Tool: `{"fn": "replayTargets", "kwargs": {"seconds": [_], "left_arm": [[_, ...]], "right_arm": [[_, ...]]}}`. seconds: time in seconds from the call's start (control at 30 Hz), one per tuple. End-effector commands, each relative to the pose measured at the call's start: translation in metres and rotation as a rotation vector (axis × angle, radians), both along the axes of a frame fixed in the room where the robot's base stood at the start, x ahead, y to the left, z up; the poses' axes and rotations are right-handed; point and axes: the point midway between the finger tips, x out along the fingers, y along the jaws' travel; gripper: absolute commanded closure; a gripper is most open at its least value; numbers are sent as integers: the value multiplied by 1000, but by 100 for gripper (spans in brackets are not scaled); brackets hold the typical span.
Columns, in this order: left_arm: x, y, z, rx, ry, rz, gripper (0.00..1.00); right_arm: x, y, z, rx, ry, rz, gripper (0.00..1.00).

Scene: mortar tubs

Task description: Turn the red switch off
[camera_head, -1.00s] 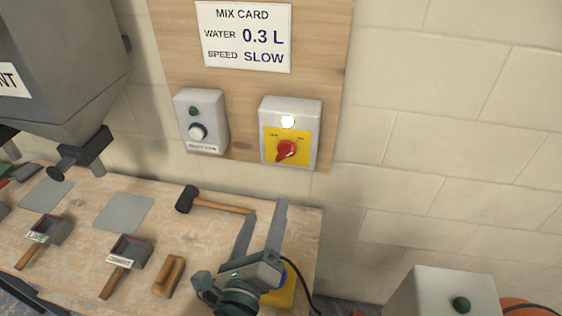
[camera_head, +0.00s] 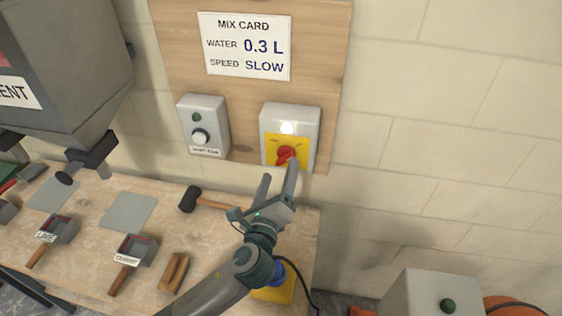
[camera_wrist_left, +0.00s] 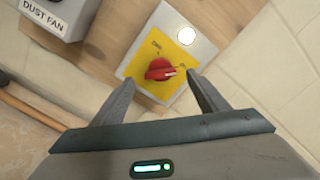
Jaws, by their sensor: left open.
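The red switch (camera_head: 285,155) is a rotary knob on the yellow plate of a grey box (camera_head: 306,117) on the wooden board. A white lamp (camera_head: 287,128) glows above it. In the left wrist view the red switch (camera_wrist_left: 160,69) has a pale pointer mark facing right; the plate's lettering is too small to read surely. My left gripper (camera_head: 278,176) is open and empty, just below the switch with its fingers pointing up at it. In the left wrist view the open fingertips (camera_wrist_left: 161,80) lie either side of the knob, seemingly short of it. My right gripper is not seen.
A dust fan box (camera_head: 203,122) with a white knob is mounted left of the switch box. A mallet (camera_head: 190,199), labelled scoops and a wooden block (camera_head: 174,272) lie on the bench (camera_head: 205,235). A grey hopper (camera_head: 75,60) hangs at left. The wall right of the board is bare.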

Motion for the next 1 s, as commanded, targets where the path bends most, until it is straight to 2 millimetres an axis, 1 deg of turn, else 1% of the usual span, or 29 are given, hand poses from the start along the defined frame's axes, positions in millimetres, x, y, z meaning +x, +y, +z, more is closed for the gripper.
{"fn": "replayTargets", "kwargs": {"seconds": [0.03, 0.1, 0.23, 0.4, 0.67, 0.7, 0.77, 0.8, 0.83, 1.0], "left_arm": [[9, -1, 3, 3, -1, 1, 33], [17, -3, 2, 2, 0, 1, 33], [27, -6, 2, 1, -2, 0, 33], [33, -7, 0, 0, 0, 0, 33], [33, -7, 0, 0, 0, 0, 33], [33, -7, 0, 0, 0, 0, 42], [33, -7, 0, 0, 0, 0, 57], [33, -7, 0, 0, 0, 0, 66], [33, -7, 0, 0, 0, 0, 73], [33, -7, 0, -1, 0, 0, 74]], "right_arm": [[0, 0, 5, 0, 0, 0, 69], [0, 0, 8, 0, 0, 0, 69], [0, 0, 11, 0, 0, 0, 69], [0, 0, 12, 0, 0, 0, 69], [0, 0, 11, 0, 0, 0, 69], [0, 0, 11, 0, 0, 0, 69], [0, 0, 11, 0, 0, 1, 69], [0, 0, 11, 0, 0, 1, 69], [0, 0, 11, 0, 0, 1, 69], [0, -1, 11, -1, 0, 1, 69]]}}
